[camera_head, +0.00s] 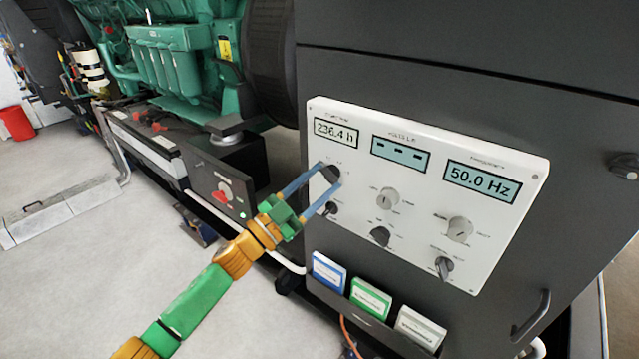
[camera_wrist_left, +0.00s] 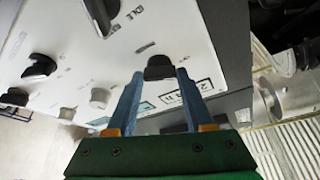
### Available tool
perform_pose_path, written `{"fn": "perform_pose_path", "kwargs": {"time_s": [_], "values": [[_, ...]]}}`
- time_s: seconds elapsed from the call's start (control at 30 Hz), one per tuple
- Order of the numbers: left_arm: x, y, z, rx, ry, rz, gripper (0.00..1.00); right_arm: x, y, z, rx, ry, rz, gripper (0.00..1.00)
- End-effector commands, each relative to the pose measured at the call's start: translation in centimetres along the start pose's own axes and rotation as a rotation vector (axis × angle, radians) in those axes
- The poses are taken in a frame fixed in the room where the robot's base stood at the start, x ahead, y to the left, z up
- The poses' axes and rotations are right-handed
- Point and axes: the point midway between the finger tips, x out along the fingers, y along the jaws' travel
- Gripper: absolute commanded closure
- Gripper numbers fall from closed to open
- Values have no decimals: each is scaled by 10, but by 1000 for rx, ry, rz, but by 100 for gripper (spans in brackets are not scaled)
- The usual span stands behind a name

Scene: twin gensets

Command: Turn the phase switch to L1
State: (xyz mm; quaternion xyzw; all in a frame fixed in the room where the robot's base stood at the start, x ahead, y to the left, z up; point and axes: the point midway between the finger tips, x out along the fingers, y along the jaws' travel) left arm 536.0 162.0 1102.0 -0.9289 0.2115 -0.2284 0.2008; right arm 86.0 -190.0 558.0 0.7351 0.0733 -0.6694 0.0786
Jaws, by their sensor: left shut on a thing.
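A black rotary switch (camera_head: 330,174) sits at the upper left of the white control panel (camera_head: 420,165), below the hour display. Its small labels are too small to read, so I cannot confirm from them that it is the phase switch. My left gripper (camera_head: 328,177) is shut on this switch, with one blue finger on each side of it. In the left wrist view the switch (camera_wrist_left: 160,68) shows between the fingertips (camera_wrist_left: 161,75). The volts display (camera_head: 401,152) shows only dashes. My right gripper is not in view.
Other knobs are close by: a black one (camera_head: 330,209) just below, a grey one (camera_head: 388,198) to the right, and several more lower right. Booklets (camera_head: 370,298) stand in a holder under the panel. A green engine (camera_head: 180,55) is at the upper left.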

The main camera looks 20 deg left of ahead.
Motion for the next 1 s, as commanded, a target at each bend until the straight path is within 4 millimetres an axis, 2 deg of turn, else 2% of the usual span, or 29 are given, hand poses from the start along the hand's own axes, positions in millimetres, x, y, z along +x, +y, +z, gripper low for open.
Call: {"fn": "perform_pose_path", "kwargs": {"time_s": [0.6, 1.0], "values": [[1, -5, -1, 450, -4, 187, 100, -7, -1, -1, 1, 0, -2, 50], [0, -6, -1, 612, -3, 254, 100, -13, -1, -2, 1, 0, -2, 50]]}}
